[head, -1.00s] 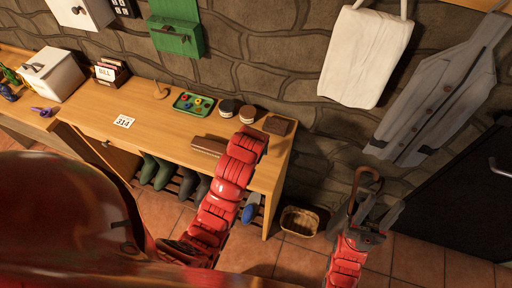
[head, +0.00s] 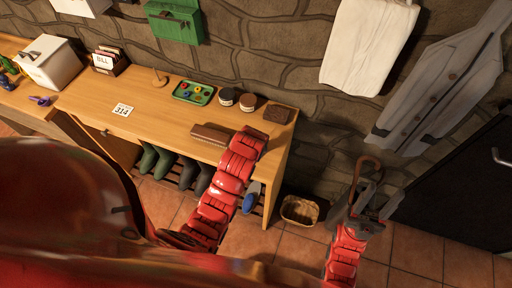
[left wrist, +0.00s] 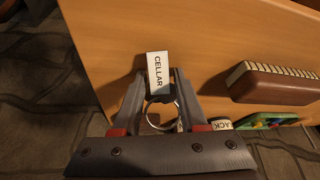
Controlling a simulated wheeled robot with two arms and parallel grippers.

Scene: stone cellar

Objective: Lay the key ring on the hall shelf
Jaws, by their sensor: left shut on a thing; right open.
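The key ring (left wrist: 163,113) is a metal ring with a white tag (left wrist: 158,72) reading CELLAR. In the left wrist view my left gripper (left wrist: 160,88) is shut on it, over the wooden top of the hall shelf. The hall shelf (head: 160,118) is a long wooden bench against the stone wall. In the head view my left arm reaches over its right part; the left gripper and key ring are hidden there. My right gripper (head: 364,205) is open beyond the shelf's right end, close to a brown curved handle (head: 369,165).
A brush (head: 210,135), green tray (head: 194,93), two round tins (head: 247,102) and a dark brown block (head: 277,114) stand near my left arm. A card reading 314 (head: 122,110) lies further left, with bare wood around it. A basket (head: 299,210) sits on the floor.

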